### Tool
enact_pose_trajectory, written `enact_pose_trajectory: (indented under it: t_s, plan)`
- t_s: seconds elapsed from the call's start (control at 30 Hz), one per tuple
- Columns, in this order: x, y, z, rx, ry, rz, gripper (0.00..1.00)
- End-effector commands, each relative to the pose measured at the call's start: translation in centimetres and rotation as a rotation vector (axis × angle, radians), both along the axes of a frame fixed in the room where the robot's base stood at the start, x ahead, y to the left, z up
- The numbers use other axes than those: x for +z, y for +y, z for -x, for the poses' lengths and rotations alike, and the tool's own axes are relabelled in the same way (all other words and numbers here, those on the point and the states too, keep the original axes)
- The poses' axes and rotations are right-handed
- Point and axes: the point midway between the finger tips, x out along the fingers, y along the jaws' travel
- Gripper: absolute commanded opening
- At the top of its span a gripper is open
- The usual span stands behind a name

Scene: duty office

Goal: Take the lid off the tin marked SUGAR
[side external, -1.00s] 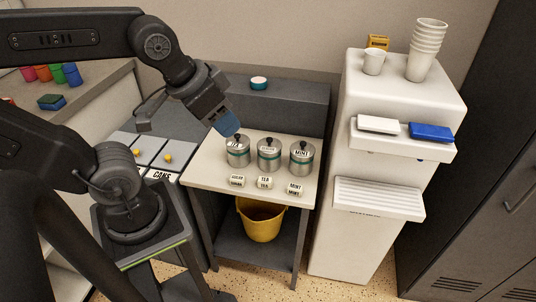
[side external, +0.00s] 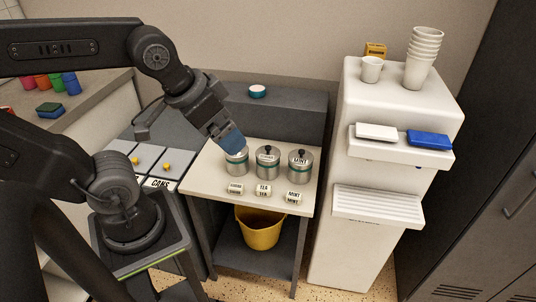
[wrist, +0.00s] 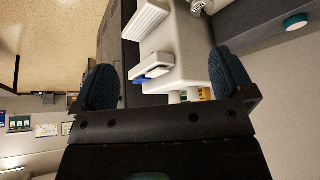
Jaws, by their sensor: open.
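The middle tin (side external: 267,164) and the right tin (side external: 300,168) wear lids with dark knobs. The right tin's label reads MINT.
Small label blocks (side external: 264,190) stand in front of the tins, apparently SUGAR, TEA and MINT. A white cooler (side external: 375,100) with cups stands at the right. A yellow bucket (side external: 260,229) sits below the table. A teal-sided round item (side external: 257,91) lies on the ledge behind.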

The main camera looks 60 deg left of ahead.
Motion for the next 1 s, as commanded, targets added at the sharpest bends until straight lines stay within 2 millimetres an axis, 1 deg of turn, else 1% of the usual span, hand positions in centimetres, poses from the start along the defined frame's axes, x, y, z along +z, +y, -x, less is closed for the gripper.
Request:
enact_pose_trajectory:
  t_s: [0.17, 0.27, 0.37, 0.47, 0.5, 0.57, 0.6, 0.67, 0.7, 0.77, 0.8, 0.87, 0.9, 1.0]
  plan:
    - [0.0, 0.1, -0.1, 0.008, 0.003, 0.001, 1.0]
    - [0.1, 0.5, -1.1, 0.066, 0.022, 0.01, 1.0]
    - [0.0, 1.4, -3.1, 0.195, 0.061, 0.032, 1.0]
    - [-0.5, 2.9, -6.1, 0.379, 0.104, 0.054, 1.0]
    - [-0.8, 3.5, -7.4, 0.458, 0.117, 0.062, 1.0]
    - [-1.5, 4.6, -9.2, 0.574, 0.135, 0.072, 1.0]
    - [-2.0, 5.3, -10.5, 0.653, 0.144, 0.077, 1.0]
    - [-3.1, 6.4, -12.3, 0.769, 0.154, 0.082, 1.0]
    - [-3.8, 7.2, -13.5, 0.847, 0.158, 0.086, 1.0]
    - [-5.2, 8.4, -15.2, 0.963, 0.161, 0.088, 1.0]
    - [-6.2, 9.2, -16.3, 1.038, 0.16, 0.088, 1.0]
    - [-7.8, 10.5, -17.9, 1.151, 0.154, 0.088, 1.0]
    - [-9.0, 11.3, -18.8, 1.222, 0.148, 0.087, 1.0]
    - [-11.8, 13.1, -20.7, 1.376, 0.128, 0.082, 1.0]
